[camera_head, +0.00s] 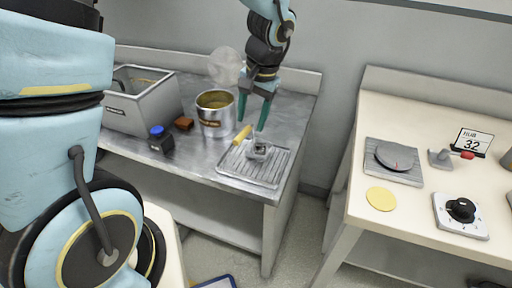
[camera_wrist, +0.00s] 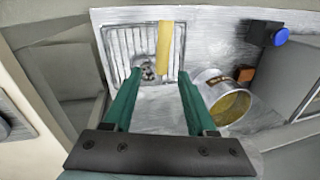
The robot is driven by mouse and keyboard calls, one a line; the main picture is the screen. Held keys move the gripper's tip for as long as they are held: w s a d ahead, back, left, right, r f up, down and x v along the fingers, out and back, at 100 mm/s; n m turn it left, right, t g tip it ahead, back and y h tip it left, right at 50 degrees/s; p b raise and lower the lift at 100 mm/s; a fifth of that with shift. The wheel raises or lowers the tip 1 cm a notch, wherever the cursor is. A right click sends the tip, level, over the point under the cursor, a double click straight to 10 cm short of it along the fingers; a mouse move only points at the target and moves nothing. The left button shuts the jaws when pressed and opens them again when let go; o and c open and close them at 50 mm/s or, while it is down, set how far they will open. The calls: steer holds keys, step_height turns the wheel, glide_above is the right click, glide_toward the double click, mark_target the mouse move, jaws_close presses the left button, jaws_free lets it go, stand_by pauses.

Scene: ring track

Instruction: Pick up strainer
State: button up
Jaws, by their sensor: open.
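A yellow bar-like handle (camera_head: 242,136) shows over the ribbed metal drain tray (camera_head: 235,168), beside a small grey metal piece (camera_head: 259,150). These look like the strainer, but I cannot tell how they join. In the wrist view the yellow handle (camera_wrist: 164,48) runs up the picture, and the grey piece (camera_wrist: 148,72) lies left of its lower end. My gripper (camera_head: 251,125) points down above the tray, open and empty. In the wrist view its teal fingertips (camera_wrist: 159,74) stand on either side of the handle's lower end, with no contact seen.
A metal pot (camera_head: 215,127) with yellowish contents stands left of the tray, a pale translucent round shape above it. A gap separates the cream table (camera_head: 400,215).

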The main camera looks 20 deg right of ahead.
steer(key=f, duration=0.2)
steer(key=f+p, duration=0.1)
steer(key=f, duration=0.1)
steer(key=w+a+f, duration=0.1)
steer(key=f, duration=0.2)
steer(key=shift+w+a, duration=0.1)
jaws_close()
stand_by(0.4)
stand_by(1.0)
